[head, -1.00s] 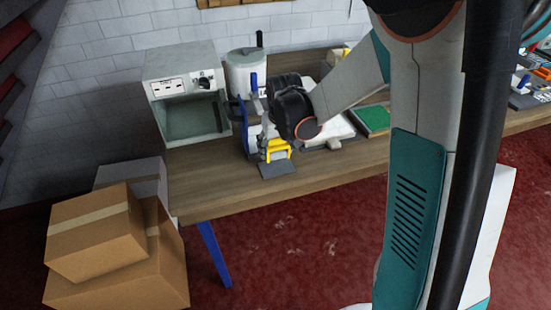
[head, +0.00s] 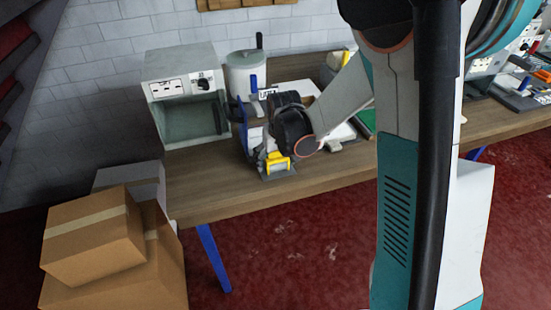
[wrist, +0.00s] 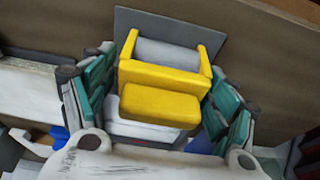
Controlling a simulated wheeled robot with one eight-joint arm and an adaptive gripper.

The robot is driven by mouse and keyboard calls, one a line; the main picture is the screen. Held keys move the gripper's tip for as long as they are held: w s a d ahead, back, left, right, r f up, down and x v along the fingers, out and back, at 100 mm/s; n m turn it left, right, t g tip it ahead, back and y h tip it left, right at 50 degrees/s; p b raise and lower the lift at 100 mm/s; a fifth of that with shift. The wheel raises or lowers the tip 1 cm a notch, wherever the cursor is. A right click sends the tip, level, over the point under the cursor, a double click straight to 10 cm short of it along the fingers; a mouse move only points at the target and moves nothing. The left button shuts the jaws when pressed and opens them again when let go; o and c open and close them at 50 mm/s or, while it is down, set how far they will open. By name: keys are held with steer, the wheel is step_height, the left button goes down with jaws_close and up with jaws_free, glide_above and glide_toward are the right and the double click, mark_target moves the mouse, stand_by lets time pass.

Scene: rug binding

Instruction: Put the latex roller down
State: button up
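The latex roller, with a yellow frame and a grey cylinder, shows in the wrist view (wrist: 160,100) and in the head view (head: 277,162). My gripper (wrist: 162,88) has its teal-padded fingers on either side of the yellow frame, close against it. It appears shut on the roller, though finger contact is hard to see. In the head view my gripper (head: 270,152) points down at the table. The roller is over a dark grey plate (wrist: 215,42), very low; I cannot tell whether it rests on it.
The wooden table (head: 215,205) has bare room left and in front of the plate. A grey open-fronted box (head: 183,118) stands to the left. A white lidded pot (head: 246,78) stands behind my gripper. Cardboard boxes (head: 95,235) are stacked on the floor at the left.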

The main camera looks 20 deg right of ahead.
steer(key=shift+r, duration=0.15)
steer(key=p+v, duration=0.4)
steer(key=v, duration=0.8)
steer(key=s+r+t, duration=0.2)
steer(key=s+r, duration=0.3)
steer(key=s, duration=0.5)
steer(key=s+r+t, duration=0.2)
steer(key=s+r, duration=0.3)
steer(key=s, duration=0.6)
steer(key=shift+s+a+r, duration=0.15)
steer(key=shift+s+r, duration=0.1)
steer(key=shift+r, duration=0.15)
steer(key=shift+f+b, duration=0.55)
steer(key=shift+o, duration=0.4)
